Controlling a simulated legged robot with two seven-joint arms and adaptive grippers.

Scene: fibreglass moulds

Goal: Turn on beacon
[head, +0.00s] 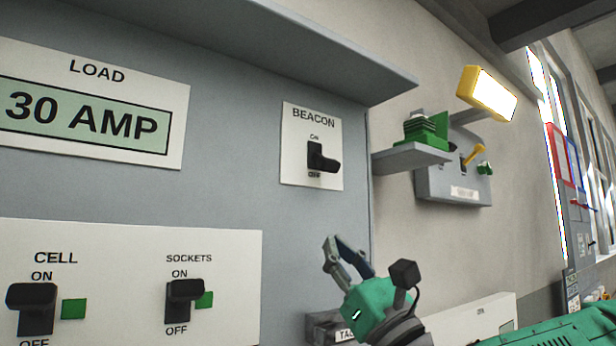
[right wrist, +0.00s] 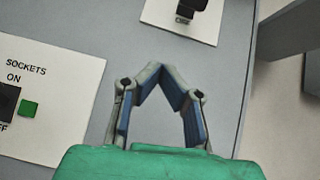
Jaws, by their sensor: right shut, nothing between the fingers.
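The black beacon switch (head: 322,158) sits on a white plate (head: 295,170) marked BEACON, high on the grey panel. Its handle is at the lower end, by OFF, and sticks out from the plate. In the right wrist view the switch (right wrist: 190,5) is cut off by the top edge. My green right gripper (head: 337,243) is below the beacon plate, in front of the panel's right edge, apart from the switch. In the right wrist view its fingertips (right wrist: 160,70) meet with nothing between them. My left gripper is in neither view.
Sockets (head: 184,300) and cell (head: 31,308) switches stand at ON at lower left, each beside a green square. A grey ledge (head: 300,45) juts out above the beacon plate. A small shelf (head: 410,156) with a green object and a lit yellow lamp (head: 487,92) are to the right.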

